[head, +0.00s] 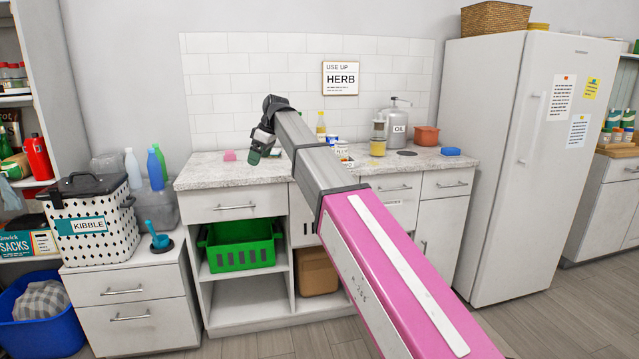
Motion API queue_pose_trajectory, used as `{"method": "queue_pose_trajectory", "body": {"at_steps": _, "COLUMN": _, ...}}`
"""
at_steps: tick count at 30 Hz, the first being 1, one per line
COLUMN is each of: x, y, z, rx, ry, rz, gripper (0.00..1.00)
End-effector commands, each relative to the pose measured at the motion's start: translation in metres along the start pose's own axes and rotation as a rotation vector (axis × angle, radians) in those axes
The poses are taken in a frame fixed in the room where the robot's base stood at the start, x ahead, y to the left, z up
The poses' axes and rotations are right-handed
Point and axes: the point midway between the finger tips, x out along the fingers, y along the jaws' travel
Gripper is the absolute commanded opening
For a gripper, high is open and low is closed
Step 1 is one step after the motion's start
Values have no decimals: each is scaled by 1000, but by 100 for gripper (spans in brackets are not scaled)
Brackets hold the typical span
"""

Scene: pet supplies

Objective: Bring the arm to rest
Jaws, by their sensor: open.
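My arm (375,240) reaches from the lower right of the head view up and to the left, across the front of the counter. Its pink link is nearest and a grey link is beyond it. My gripper (256,154) hangs at the far end, pointing down, and shows small and dark in front of the tiled wall and counter back. It is open. The space between its fingers is too small to make out clearly. My arm hides part of the counter top and the cabinet below.
The counter (205,172) holds a pink item (230,155), an oil canister (395,118), an orange pot (426,135) and a blue block (450,151). A kibble bin (90,250) stands at left, a green crate (240,257) below, a fridge (505,190) at right. Floor shows at lower right.

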Motion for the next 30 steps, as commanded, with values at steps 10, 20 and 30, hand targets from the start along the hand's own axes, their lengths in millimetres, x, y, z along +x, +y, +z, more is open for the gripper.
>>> {"method": "queue_pose_trajectory", "body": {"at_steps": 10, "x": 34, "y": 6, "z": 51, "rx": 117, "ry": -28, "rz": 14, "gripper": 98}}
{"method": "queue_pose_trajectory", "body": {"at_steps": 20, "x": 92, "y": 7, "z": 146, "rx": 334, "ry": -79, "rz": 45, "gripper": 98}}
{"method": "queue_pose_trajectory", "body": {"at_steps": 30, "x": 175, "y": -22, "z": 313, "rx": 713, "ry": -166, "rz": 114, "gripper": 98}}
